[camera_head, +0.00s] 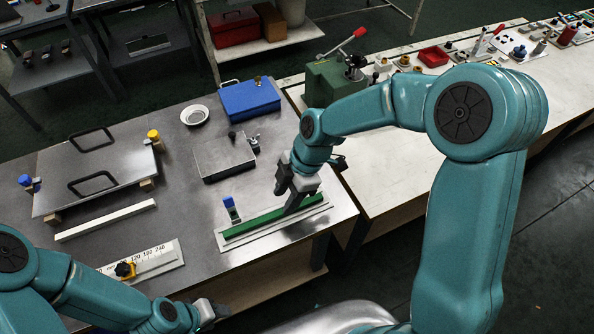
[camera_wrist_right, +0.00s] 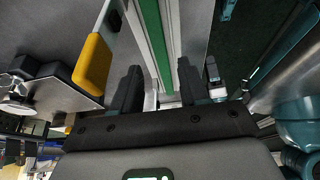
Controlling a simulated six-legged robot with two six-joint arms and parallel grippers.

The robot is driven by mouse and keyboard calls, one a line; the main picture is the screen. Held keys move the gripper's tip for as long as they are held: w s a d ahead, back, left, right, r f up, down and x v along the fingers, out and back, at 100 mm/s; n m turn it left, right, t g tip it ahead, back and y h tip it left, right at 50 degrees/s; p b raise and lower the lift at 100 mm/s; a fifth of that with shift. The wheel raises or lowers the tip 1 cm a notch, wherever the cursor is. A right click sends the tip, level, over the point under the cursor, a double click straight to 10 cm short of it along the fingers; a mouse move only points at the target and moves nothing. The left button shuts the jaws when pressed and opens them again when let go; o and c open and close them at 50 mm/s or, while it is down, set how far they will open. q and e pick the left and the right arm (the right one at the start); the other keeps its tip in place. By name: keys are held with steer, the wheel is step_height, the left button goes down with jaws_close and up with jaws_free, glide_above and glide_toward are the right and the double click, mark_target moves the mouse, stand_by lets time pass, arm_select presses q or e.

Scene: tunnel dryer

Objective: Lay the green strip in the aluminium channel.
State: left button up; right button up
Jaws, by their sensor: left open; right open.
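The long green strip (camera_head: 262,222) lies along the pale aluminium channel (camera_head: 228,246) near the right front corner of the metal table. In the right wrist view the green strip (camera_wrist_right: 153,38) runs between pale rails of the channel (camera_wrist_right: 172,22). I cannot tell whether it is fully seated along its length. My right gripper (camera_head: 291,208) is open over the strip's right part, with its fingers on either side of the strip in the right wrist view (camera_wrist_right: 157,88). It hides part of the strip. My left gripper (camera_head: 213,311) is open and empty near the table's front edge.
A blue-topped piece (camera_head: 230,207) stands at the strip's left end. Behind are a grey plate (camera_head: 222,157), a blue box (camera_head: 249,98) and a white bowl (camera_head: 194,115). A white bar (camera_head: 105,220) and a scale plate (camera_head: 157,258) lie left. A green press (camera_head: 328,83) stands beyond.

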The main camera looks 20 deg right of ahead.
steer(key=v, duration=1)
steer(key=shift+b, duration=0.35)
steer(key=shift+s+d+f, duration=0.1)
steer(key=shift+s, duration=0.1)
